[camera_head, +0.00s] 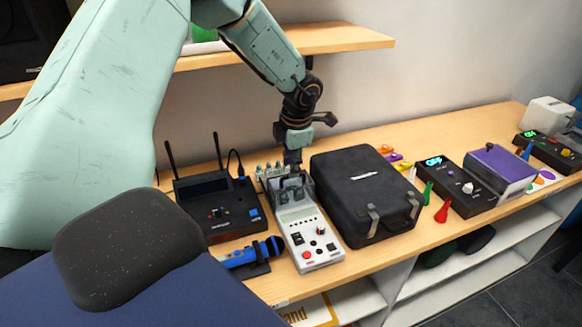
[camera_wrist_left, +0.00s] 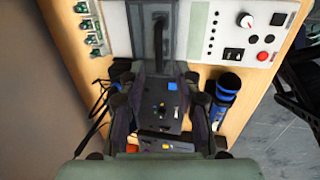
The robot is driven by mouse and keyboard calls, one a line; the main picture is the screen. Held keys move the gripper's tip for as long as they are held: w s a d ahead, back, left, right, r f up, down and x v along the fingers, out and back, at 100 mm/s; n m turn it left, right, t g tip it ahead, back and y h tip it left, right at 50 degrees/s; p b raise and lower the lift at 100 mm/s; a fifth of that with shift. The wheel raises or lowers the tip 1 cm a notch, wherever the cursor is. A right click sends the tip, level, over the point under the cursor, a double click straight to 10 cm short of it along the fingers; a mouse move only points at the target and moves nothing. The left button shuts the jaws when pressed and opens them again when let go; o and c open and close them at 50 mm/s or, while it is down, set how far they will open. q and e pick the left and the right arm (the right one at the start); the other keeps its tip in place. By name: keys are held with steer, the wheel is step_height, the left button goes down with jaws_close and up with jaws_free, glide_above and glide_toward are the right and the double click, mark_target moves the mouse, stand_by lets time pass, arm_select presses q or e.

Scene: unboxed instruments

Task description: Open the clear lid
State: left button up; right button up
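The clear lid (camera_head: 290,190) is a see-through, grey-tinted cover over the back part of a white instrument (camera_head: 318,250). In the left wrist view, the lid (camera_wrist_left: 140,22) shows at the top with a dark bar-shaped handle (camera_wrist_left: 158,38) across it. My left gripper (camera_head: 292,158) points down over the back edge of the lid. In the wrist view, the fingers of the left gripper (camera_wrist_left: 157,78) are apart, with the handle's end near the gap between them. I cannot tell whether they touch it. My right gripper is out of view.
A black case (camera_head: 365,190) stands close on the right. A shelf (camera_head: 330,38) runs above, behind my left arm.

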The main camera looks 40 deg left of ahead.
mark_target(292, 187)
arm_select(q)
steer(key=shift+w+a+f, duration=0.15)
steer(key=shift+f, duration=0.45)
steer(key=shift+w+a+f, duration=0.15)
steer(key=shift+f, duration=0.45)
steer(key=shift+d+f, duration=0.1)
steer(key=shift+f, duration=0.2)
steer(key=shift+s+d+r, duration=0.1)
steer(key=shift+s+r, duration=0.05)
steer(key=shift+w+a+f, duration=0.2)
steer(key=shift+a, duration=0.05)
steer(key=c, duration=0.4)
steer(key=shift+d+r, duration=0.1)
jaws_close()
